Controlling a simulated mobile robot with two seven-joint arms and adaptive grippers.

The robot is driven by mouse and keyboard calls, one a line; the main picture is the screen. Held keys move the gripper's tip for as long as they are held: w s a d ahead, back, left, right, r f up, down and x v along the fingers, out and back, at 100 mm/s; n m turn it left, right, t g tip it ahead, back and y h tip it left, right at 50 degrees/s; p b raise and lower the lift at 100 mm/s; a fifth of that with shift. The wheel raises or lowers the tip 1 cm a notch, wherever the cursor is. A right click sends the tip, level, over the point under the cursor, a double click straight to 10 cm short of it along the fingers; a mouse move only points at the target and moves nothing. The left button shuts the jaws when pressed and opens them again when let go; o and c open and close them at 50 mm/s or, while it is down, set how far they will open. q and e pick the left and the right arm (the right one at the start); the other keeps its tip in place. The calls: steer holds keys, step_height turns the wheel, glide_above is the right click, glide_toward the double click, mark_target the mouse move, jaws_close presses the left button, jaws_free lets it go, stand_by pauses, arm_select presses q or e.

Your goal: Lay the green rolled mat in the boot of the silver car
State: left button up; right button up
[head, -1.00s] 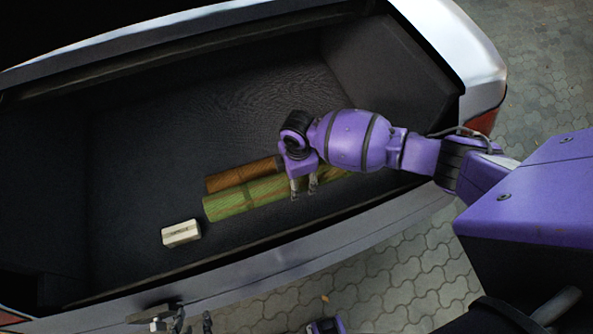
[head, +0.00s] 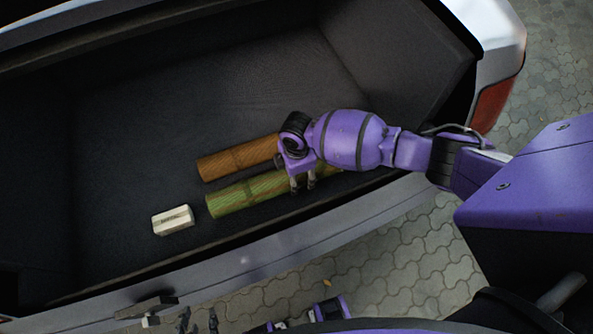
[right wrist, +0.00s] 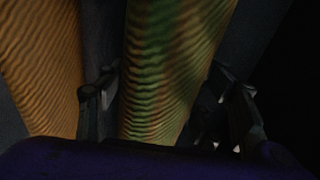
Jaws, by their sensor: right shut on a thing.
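The green rolled mat (head: 240,195) is inside the dark boot (head: 120,110) of the silver car, near its front sill. My right gripper (head: 303,187) is shut around the mat toward its right end, and the arm hides part of it. In the right wrist view the mat (right wrist: 168,70) runs between the two fingers (right wrist: 160,105). I cannot tell whether it touches the boot floor. My left gripper (head: 198,320) shows at the bottom edge, outside the boot, with its fingers apart and nothing between them.
A brown roll (head: 235,158) lies just behind the green mat, with a narrow gap; it also shows in the right wrist view (right wrist: 42,65). A small pale box (head: 173,220) stands left of the mat. The boot floor behind and left is clear. The sill (head: 260,255) runs along the front.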

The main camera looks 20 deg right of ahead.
steer(key=shift+w, duration=0.1)
steer(key=o, duration=1.7)
steer(key=shift+o, duration=0.4)
step_height(320, 180, up, 12)
steer(key=shift+r, duration=0.1)
